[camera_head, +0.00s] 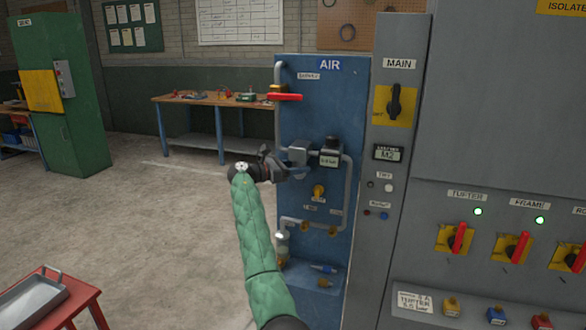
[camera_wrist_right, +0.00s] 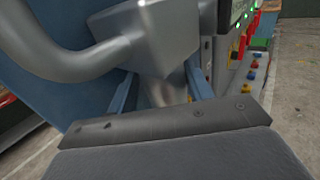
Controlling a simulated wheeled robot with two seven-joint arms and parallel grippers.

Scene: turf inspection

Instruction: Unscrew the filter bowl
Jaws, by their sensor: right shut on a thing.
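The blue AIR panel (camera_head: 345,85) stands in the middle of the head view. On it is a grey filter housing (camera_head: 299,151), also seen at the top of the right wrist view (camera_wrist_right: 165,38) with a thick pipe running into its left side. My right gripper (camera_head: 294,172) is just under the housing. In the right wrist view its blue fingers (camera_wrist_right: 172,90) close from both sides on a grey metal filter bowl (camera_wrist_right: 164,92) directly below the housing. The bowl's lower part is hidden by the gripper body. My left gripper is not in view.
A red-handled valve (camera_head: 285,97) sits higher on the panel. A gauge block (camera_head: 330,152) is right of the housing, a yellow knob (camera_head: 318,191) below. The grey MAIN cabinet (camera_head: 480,120) adjoins on the right. A red stool (camera_head: 60,300) stands lower left; the floor between is open.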

